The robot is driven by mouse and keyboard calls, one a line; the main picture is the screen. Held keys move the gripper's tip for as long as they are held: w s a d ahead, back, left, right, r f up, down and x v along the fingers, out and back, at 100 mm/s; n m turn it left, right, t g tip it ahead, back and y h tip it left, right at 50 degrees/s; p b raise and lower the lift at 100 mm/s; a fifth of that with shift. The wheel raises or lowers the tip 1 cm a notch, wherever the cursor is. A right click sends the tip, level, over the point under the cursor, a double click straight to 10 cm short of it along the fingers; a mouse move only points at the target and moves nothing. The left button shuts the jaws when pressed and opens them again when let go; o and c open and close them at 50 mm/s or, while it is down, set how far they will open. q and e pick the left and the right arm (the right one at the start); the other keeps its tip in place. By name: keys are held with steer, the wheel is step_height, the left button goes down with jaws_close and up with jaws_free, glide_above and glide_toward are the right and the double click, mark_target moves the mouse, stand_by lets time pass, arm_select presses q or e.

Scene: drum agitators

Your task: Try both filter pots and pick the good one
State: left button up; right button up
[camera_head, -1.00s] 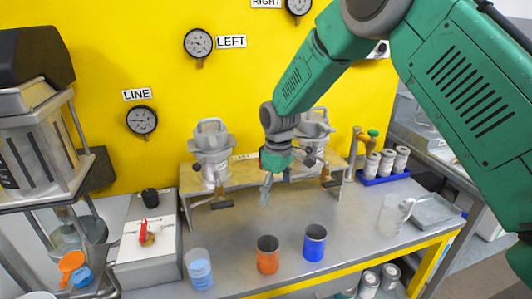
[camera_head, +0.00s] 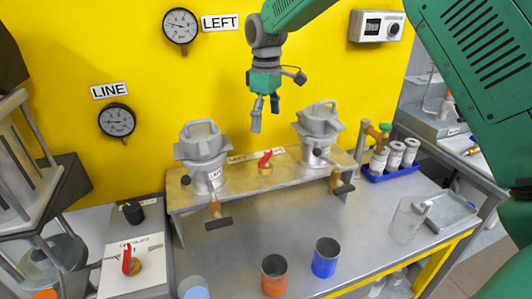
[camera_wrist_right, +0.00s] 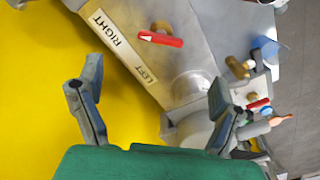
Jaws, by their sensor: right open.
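Two grey filter pots stand on a metal shelf (camera_head: 240,186) before the yellow wall: the left pot (camera_head: 203,155) and the right pot (camera_head: 318,130). Each has a tap with a dark handle below it. A red-handled valve (camera_head: 265,160) sits between them by a label; it shows in the right wrist view (camera_wrist_right: 160,40) beside RIGHT and LEFT lettering. My right gripper (camera_head: 265,112) is open and empty, above the valve and between the pots, touching neither. My left gripper is out of view.
A LEFT gauge (camera_head: 181,26), a LINE gauge (camera_head: 117,121) and a meter box (camera_head: 377,26) are on the wall. An orange cup (camera_head: 274,275) and a blue cup (camera_head: 325,257) stand at the bench front. A clear jug (camera_head: 408,218) and a blue rack (camera_head: 390,173) are right.

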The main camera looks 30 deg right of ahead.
mark_target(265, 156)
steer(key=f, duration=0.2)
steer(key=a+f, duration=0.1)
steer(key=shift+a+f, duration=0.2)
steer(key=shift+f, duration=0.2)
steer(key=f, duration=0.3)
steer(key=shift+w+f, duration=0.2)
steer(key=shift+f, duration=0.2)
steer(key=d+f, duration=0.2)
steer(key=f, duration=0.1)
steer(key=shift+s+f, duration=0.15)
steer(key=shift+f, duration=0.1)
steer(key=shift+d+f, duration=0.2)
steer(key=shift+f, duration=0.05)
steer(key=shift+a+f, duration=0.1)
steer(key=shift+a, duration=0.55)
steer(key=shift+a+r, duration=0.2)
steer(key=shift+a, duration=0.1)
steer(key=shift+c, duration=1.2)
steer(key=shift+a, duration=0.15)
steer(key=c, duration=0.9)
steer(key=shift+d+f, duration=0.2)
steer(key=shift+d, duration=0.4)
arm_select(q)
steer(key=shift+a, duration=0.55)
arm_select(e)
steer(key=shift+s+a, duration=0.1)
steer(key=shift+a, duration=0.2)
